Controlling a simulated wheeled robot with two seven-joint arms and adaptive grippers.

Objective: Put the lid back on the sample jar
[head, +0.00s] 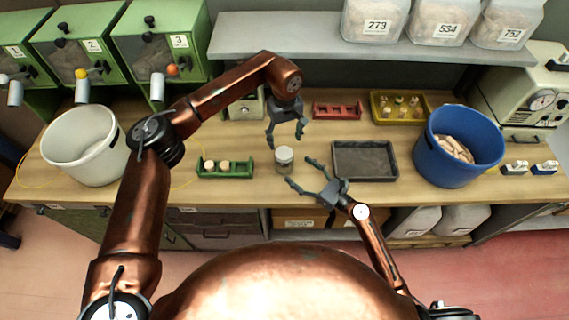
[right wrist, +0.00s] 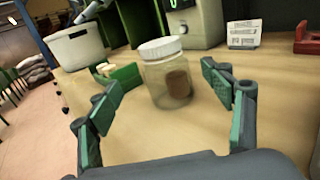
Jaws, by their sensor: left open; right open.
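The sample jar (head: 284,163) stands upright on the wooden bench. In the right wrist view the jar (right wrist: 170,82) is clear, with something round and brown inside. The white lid (right wrist: 160,47) sits level on the jar's mouth; whether it is screwed tight I cannot tell. The lid also shows in the head view (head: 284,152). My left gripper (head: 285,137) is open and empty, pointing down above and behind the jar. My right gripper (head: 299,174) is open at the jar's front right, its fingers spread towards the jar and not closed on it.
A green rack (head: 226,172) with corks is left of the jar, a dark grey tray (head: 364,177) to its right. A red rack (head: 337,109) and a yellow tray (head: 398,121) lie behind. A white bucket (head: 84,163) and blue bucket (head: 440,165) flank the bench.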

